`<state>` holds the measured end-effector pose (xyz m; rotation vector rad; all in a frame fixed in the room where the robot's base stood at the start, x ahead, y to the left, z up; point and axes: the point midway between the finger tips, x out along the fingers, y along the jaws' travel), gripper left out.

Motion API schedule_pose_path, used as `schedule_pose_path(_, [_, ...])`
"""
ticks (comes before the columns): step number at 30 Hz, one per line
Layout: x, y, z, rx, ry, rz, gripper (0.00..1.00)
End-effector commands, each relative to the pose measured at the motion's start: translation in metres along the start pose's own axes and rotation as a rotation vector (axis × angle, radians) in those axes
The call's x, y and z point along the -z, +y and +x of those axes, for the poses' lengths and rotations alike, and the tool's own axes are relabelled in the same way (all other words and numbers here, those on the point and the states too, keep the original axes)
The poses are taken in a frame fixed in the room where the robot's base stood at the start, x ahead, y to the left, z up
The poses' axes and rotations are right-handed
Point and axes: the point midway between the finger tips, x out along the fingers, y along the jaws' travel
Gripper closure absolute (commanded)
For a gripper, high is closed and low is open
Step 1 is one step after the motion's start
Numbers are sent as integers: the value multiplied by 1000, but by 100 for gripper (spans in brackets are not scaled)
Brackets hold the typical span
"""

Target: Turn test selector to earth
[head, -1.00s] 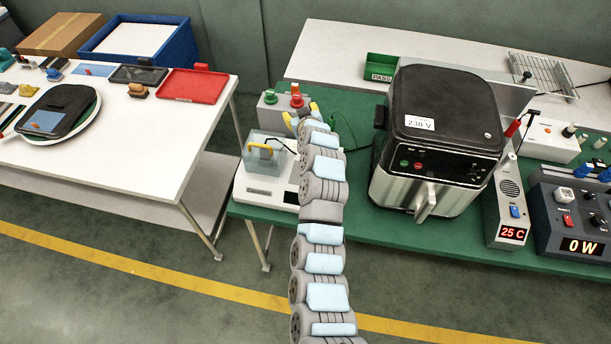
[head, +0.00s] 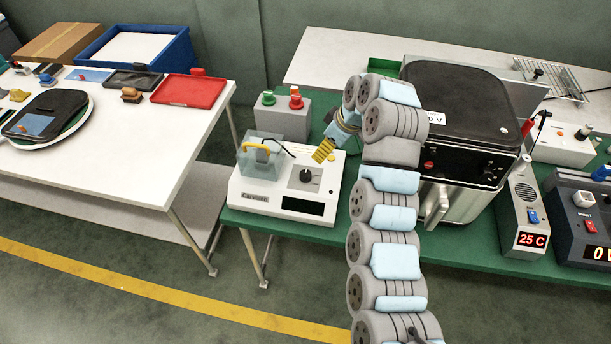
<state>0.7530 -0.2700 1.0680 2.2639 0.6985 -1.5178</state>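The tester (head: 262,204) is a white box on the green bench, marked Carvolex, with a dark display at its front right. Its test selector (head: 305,175) is a black knob on a grey square plate; its pointing direction is too small to read. A clear cover with a yellow handle (head: 256,149) stands on the tester's left part. My gripper (head: 321,157) has yellow-and-black striped fingers and is just above and right of the knob, apart from it as far as I can see. The fingers overlap in this view, so their opening is unclear.
A grey box with green and red knobs (head: 283,119) stands behind the tester. The fryer (head: 460,115) stands close on the right, partly behind my arm. A green PASS tray (head: 385,73) is behind. The floor in front is clear.

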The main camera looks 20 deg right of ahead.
Motion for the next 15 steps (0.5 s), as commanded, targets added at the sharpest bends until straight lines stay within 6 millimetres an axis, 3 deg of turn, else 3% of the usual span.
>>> schedule_pose_path(11, [1,-1,30,-2,2,-2,35])
schedule_pose_path(15, [1,-1,55,1,1,-2,35])
